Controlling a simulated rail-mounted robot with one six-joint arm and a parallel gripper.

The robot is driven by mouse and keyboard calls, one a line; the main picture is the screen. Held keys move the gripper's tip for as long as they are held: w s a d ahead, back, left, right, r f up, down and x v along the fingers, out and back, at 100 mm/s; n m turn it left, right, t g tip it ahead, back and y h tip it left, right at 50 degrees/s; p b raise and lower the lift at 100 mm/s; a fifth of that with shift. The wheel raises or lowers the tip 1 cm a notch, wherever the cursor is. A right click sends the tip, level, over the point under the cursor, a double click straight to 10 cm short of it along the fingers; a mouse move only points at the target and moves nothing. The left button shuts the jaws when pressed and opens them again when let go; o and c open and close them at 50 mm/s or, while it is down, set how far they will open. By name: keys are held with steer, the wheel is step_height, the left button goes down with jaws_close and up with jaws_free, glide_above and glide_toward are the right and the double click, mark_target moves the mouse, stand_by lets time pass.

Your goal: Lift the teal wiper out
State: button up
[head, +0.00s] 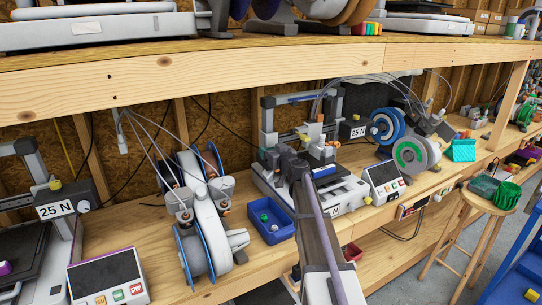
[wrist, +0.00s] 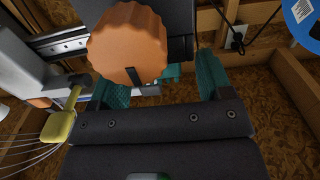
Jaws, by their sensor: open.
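My gripper (wrist: 165,85) is open, with teal pads on both fingers. Its fingers point at a printer's toolhead, and a large orange ribbed knob (wrist: 128,45) stands in front of the left finger. A small teal piece (wrist: 172,72) shows just right of the knob, between the fingers and partly hidden. It may be the teal wiper, but I cannot tell for sure. In the head view my gripper (head: 279,160) is at the middle printer (head: 345,187), and my arm hides part of it. Whether anything touches the fingers is unclear.
A yellow knob (wrist: 56,126) is left of my gripper in the wrist view. In the head view a blue bin (head: 270,236) and filament spools (head: 203,235) stand left of my arm. A wooden shelf (head: 230,62) runs above. A teal object (head: 462,150) is at right.

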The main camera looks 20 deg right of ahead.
steer(key=shift+w, duration=1.15)
steer(key=shift+s, duration=0.1)
steer(key=shift+c, duration=0.2)
steer(key=c, duration=1)
steer(key=shift+o, duration=0.2)
step_height(320, 180, up, 7)
steer(key=p, duration=0.7)
